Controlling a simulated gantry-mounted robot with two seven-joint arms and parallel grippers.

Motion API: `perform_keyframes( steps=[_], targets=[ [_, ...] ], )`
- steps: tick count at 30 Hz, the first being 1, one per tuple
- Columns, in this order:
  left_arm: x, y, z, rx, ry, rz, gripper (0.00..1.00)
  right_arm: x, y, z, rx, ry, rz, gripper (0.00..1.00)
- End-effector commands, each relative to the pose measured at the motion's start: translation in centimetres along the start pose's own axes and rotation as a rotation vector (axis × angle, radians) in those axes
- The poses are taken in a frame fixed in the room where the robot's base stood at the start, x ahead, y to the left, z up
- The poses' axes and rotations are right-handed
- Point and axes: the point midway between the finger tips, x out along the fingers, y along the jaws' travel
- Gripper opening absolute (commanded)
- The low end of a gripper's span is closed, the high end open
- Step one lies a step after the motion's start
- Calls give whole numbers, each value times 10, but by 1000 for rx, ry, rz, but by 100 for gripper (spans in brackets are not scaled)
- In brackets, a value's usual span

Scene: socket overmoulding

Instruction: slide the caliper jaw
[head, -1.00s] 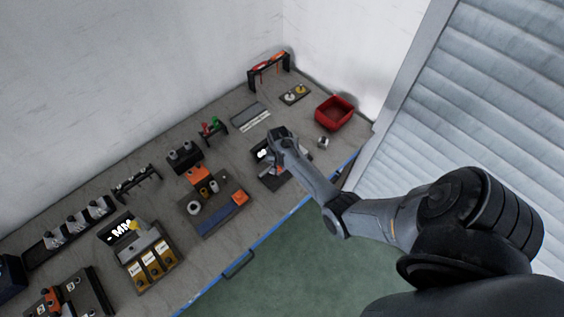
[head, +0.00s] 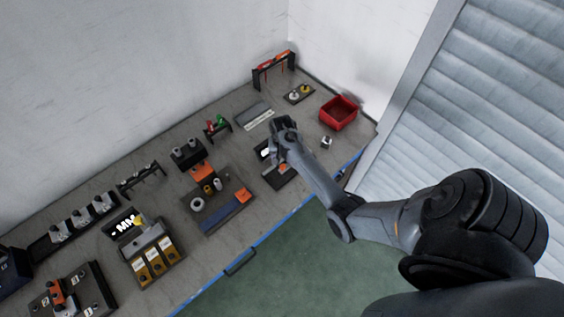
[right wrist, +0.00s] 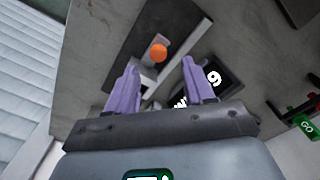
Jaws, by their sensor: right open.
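The caliper appears to be the grey metal piece with an orange round knob (right wrist: 158,52) on a dark mat in the right wrist view. In the head view only a small orange part (head: 283,167) shows beside my arm; the rest is mostly hidden. My right gripper (right wrist: 160,84) is open. Its two purple fingers stand apart, with the grey metal piece seen between and beyond them; I cannot tell whether they touch it. The gripper also shows in the head view (head: 282,132), over the mat's far side. My left gripper is not in view.
A black display (right wrist: 205,82) with white characters sits beside the caliper. The dark mat (head: 276,182) lies near the blue bench edge. A red bin (head: 338,113), a small metal part (head: 326,142) and a grey plate (head: 254,116) are nearby. Bare bench lies between them.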

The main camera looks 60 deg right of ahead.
Motion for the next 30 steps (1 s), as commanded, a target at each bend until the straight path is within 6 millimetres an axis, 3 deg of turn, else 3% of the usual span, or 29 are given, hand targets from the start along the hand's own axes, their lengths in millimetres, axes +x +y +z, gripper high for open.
perform_keyframes(
  steps=[6, 12, 30],
  targets=[
    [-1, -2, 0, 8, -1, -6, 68, -34, 0, 0, -1, 2, 0, 53],
    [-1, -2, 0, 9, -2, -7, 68, -50, 0, 0, -1, -1, 1, 53],
    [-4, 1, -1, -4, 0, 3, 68, -50, 6, 3, -1, -8, 12, 53]
  ],
)
